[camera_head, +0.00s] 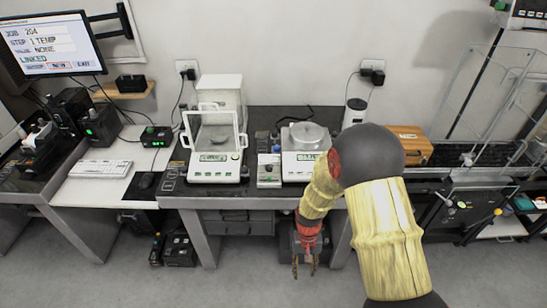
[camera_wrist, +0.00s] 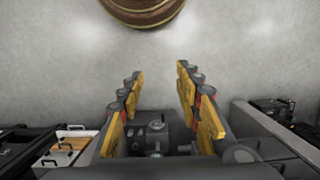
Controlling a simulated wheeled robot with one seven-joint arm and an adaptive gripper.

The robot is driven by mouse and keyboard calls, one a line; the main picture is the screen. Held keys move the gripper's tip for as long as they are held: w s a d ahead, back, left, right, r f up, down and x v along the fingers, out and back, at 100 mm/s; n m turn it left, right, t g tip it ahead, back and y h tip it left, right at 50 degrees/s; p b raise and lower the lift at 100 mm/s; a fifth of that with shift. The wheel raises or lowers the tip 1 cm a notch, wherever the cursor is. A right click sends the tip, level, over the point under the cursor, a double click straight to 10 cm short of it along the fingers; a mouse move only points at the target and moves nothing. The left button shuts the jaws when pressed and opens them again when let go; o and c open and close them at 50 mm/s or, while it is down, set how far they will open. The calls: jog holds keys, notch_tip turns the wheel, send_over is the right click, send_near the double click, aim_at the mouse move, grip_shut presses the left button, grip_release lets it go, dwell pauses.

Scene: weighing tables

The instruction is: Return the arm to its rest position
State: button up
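My arm reaches over the right half of the head view, with yellow sleeves and a dark round joint. My gripper (camera_head: 304,262) hangs low in front of the table (camera_head: 340,233) edge, fingers pointing down. In the wrist view my gripper (camera_wrist: 157,88) has its two yellow-padded fingers apart, with nothing between them.
A balance with a glass shield (camera_head: 213,170) and a second balance (camera_head: 303,165) stand on the table. A monitor (camera_head: 50,45) and keyboard (camera_head: 100,168) are at left. A wooden box (camera_head: 413,145) is at right. The floor (camera_head: 250,285) in front looks clear.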

jog(key=s+d+r+t+b, duration=0.2)
jog(key=s+r, duration=0.3)
jog(key=r, duration=0.6)
jog(key=s+d+r+t+b, duration=0.3)
jog(key=s+r, duration=0.2)
jog(key=r, duration=0.6)
jog(key=s+d+r+t+b, duration=0.3)
jog(key=s+r, duration=0.2)
jog(key=r, duration=0.6)
jog(key=shift+f, duration=0.1)
